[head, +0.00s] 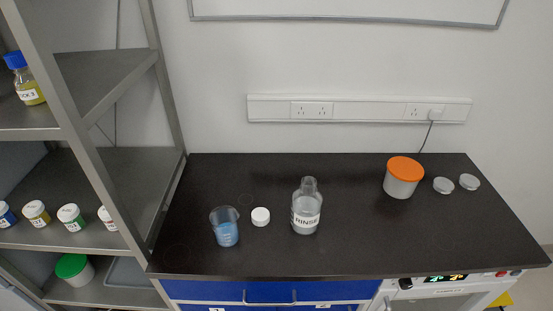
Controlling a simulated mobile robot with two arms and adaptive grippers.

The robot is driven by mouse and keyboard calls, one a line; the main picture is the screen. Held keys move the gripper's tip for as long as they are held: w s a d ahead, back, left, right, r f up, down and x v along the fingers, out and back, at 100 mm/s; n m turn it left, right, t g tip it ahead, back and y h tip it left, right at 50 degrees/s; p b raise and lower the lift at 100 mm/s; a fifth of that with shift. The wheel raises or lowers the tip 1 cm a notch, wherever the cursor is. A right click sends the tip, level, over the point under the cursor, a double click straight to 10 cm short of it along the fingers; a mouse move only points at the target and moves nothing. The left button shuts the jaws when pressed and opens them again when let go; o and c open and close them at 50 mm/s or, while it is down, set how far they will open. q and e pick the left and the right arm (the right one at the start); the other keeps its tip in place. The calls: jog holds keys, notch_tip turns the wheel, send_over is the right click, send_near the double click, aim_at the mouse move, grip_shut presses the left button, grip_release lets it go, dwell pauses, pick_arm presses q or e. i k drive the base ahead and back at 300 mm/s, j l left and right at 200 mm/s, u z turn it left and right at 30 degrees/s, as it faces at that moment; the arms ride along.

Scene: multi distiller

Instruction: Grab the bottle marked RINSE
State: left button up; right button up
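The bottle marked RINSE (306,211) stands upright near the middle of the black bench in the head view. It is clear, with a white label, and its neck looks open with no cap on it. A white round cap (260,216) lies on the bench just to its left. Neither of my grippers shows in the head view.
A beaker of blue liquid (226,229) stands left of the white cap. A white tub with an orange lid (402,178) and two small pale lids (443,185) are at the right. A metal shelf (110,85) with jars borders the bench's left. The bench (350,235) is clear right of the bottle.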

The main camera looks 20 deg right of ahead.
aim_at(306, 202)
jog(key=j+z, duration=0.2)
jog(key=z, duration=0.2)
jog(key=i+j+z, duration=0.1)
jog(key=j+z, duration=0.3)
jog(key=l, duration=0.15)
